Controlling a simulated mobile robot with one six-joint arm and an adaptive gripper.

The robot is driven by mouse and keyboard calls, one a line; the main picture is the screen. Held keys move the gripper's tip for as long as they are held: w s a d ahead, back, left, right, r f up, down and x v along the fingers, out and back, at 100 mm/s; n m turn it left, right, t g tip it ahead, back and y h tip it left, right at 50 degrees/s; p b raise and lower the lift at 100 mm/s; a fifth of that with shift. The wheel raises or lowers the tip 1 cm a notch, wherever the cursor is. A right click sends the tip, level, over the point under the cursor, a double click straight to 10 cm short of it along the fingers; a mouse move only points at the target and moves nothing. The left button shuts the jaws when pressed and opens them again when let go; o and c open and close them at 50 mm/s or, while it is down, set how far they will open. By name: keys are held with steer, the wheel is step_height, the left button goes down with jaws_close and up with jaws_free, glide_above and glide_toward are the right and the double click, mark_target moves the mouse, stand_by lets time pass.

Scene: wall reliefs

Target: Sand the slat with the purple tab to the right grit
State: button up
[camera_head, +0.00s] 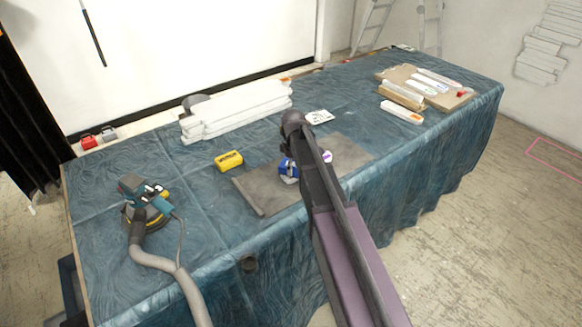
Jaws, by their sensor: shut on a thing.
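My gripper (287,157) is over the grey mat (255,192) in the middle of the table, mostly hidden by my own arm. It is shut on a small blue block (289,168) with a pale patch. A small white piece with a purple mark (328,157) shows just right of my arm, on or over the mat. I cannot tell whether it is the slat's tab, as the arm hides what lies there. I cannot tell whether the blue block touches anything below. A yellow block (229,161) lies on the cloth left of the mat.
A blue cloth covers the long table (150,180). A sander (142,203) with a grey hose stands at left. White boards (236,112) are stacked behind. Several slats (428,84) lie on a board at right. A white card (319,117) lies behind the mat.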

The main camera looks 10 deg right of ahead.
mark_target(284, 176)
steer(key=shift+w+d, duration=0.35)
steer(key=shift+d, duration=0.2)
steer(key=shift+w+d, duration=0.3)
steer(key=shift+d, duration=0.25)
steer(key=shift+a, duration=0.1)
steer(key=shift+s+a, duration=0.4)
steer(key=shift+a, duration=0.25)
steer(key=shift+s+a, duration=0.4)
steer(key=shift+a, duration=0.25)
steer(key=shift+s+a, duration=0.35)
steer(key=shift+a, duration=0.35)
steer(key=shift+s+a, duration=0.3)
steer(key=shift+a, duration=0.35)
steer(key=shift+r, duration=0.1)
step_height(284, 176, up, 6)
steer(key=p, duration=0.6)
steer(key=shift+d, duration=0.1)
